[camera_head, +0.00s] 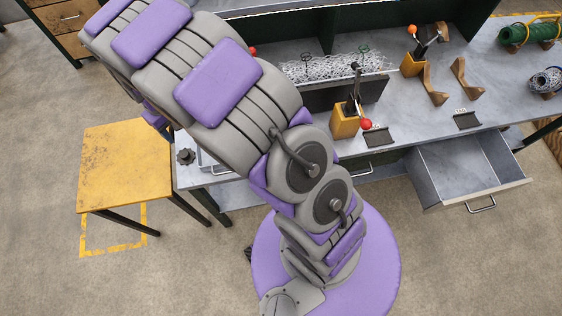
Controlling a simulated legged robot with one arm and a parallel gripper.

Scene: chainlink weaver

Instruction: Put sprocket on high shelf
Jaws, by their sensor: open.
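A small dark toothed sprocket (185,156) sits at the left end of the grey workbench (405,120), beside the yellow table. It is partly in the shade of my arm but not covered. My arm reaches up and to the left across the picture, and my gripper at its end is not visible. I cannot make out a high shelf for certain. A dark green upright structure (300,45) rises along the back of the bench, and its top is cut off by the picture edge.
A worn yellow table (125,165) stands left of the bench. An open drawer (465,168) juts from the bench front at the right. Levers on yellow blocks (345,122), wooden brackets (433,88), a wire-filled bin (335,68) and a green spool (530,32) occupy the bench top.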

